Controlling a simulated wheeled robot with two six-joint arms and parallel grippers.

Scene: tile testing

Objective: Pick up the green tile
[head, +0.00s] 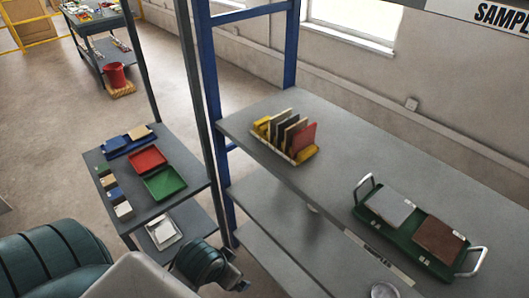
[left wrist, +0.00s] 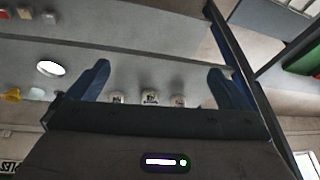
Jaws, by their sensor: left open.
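I cannot make out a clearly green tile. A rack (head: 284,142) on the workbench in the head view holds several upright tiles, with yellow, dark, beige and red faces; a dark one may be green, but I cannot tell. My right gripper is not in view.
A green carrier (head: 436,262) with two handles bears a grey slab (head: 390,208) and a brown slab (head: 438,238). A side table (head: 196,165) holds a red tray (head: 147,159), a green tray (head: 165,183) and small blocks. A blue post (head: 213,110) stands between table and workbench.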

